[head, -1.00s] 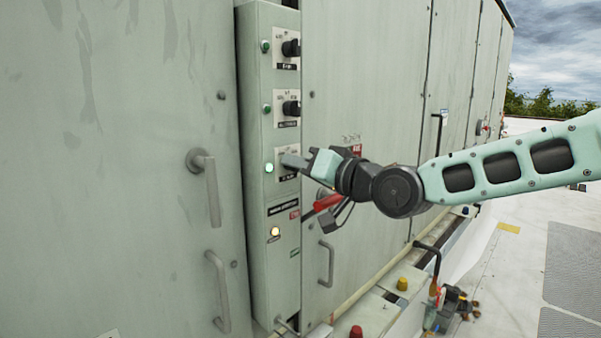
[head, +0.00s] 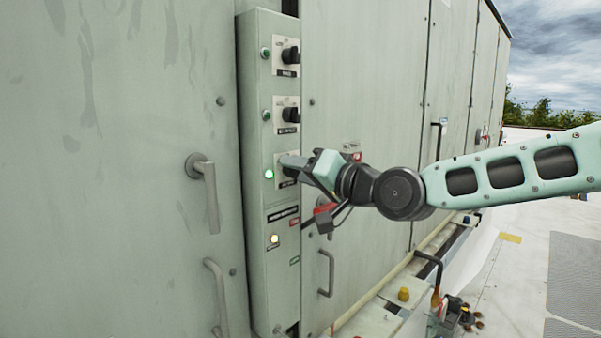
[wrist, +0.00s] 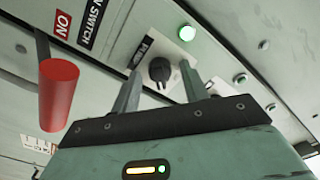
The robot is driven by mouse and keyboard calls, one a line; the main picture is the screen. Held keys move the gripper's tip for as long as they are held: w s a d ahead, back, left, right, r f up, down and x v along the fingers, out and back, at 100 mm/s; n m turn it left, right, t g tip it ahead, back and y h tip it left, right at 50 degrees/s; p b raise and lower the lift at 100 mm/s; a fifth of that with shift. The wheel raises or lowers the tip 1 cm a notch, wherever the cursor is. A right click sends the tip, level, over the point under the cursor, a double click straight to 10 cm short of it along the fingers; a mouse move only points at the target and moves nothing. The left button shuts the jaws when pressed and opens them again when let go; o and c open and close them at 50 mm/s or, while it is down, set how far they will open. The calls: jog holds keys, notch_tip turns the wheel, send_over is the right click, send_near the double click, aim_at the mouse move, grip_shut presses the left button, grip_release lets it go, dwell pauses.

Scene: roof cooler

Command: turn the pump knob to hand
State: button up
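A narrow grey-green control box (head: 258,190) carries three black rotary knobs in a column. The lowest knob is hidden behind my gripper (head: 290,162) in the head view. In the wrist view that black knob (wrist: 159,70) shows on its white plate, between my two fingertips (wrist: 161,73). The fingers stand apart, with gaps visible beside the knob, so my gripper looks open around it. A lit green lamp (head: 269,174) is beside this knob, and it also shows in the wrist view (wrist: 187,33).
An upper knob (head: 291,56) and a middle knob (head: 291,115) sit above. A red handle (wrist: 58,92) is close to my gripper's left. A lit yellowish lamp (head: 274,239) is lower down. Door handles (head: 207,190) stick out at left. The roof at right is open.

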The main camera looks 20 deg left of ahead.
jog(key=shift+d+f, duration=0.1)
jog(key=b+v, duration=0.5)
jog(key=v, duration=1.2)
jog(key=shift+d, duration=0.1)
jog(key=s+d+f+n+g+h, duration=0.15)
jog(key=s+f+h, duration=0.3)
jog(key=f, duration=0.55)
jog(key=s+f+n+g+h, duration=0.15)
jog(key=s+f+h, duration=0.3)
jog(key=f, duration=0.65)
jog(key=s+d+f+g+h, duration=0.2)
jog(key=s+d+h, duration=0.1)
jog(key=s+d, duration=0.4)
jog(key=s+d+f+g+h, duration=0.2)
jog(key=s+d+f+h, duration=0.1)
jog(key=s+d, duration=0.5)
jog(key=d+h, duration=0.1)
jog(key=d, duration=0.2)
jog(key=shift+d, duration=0.25)
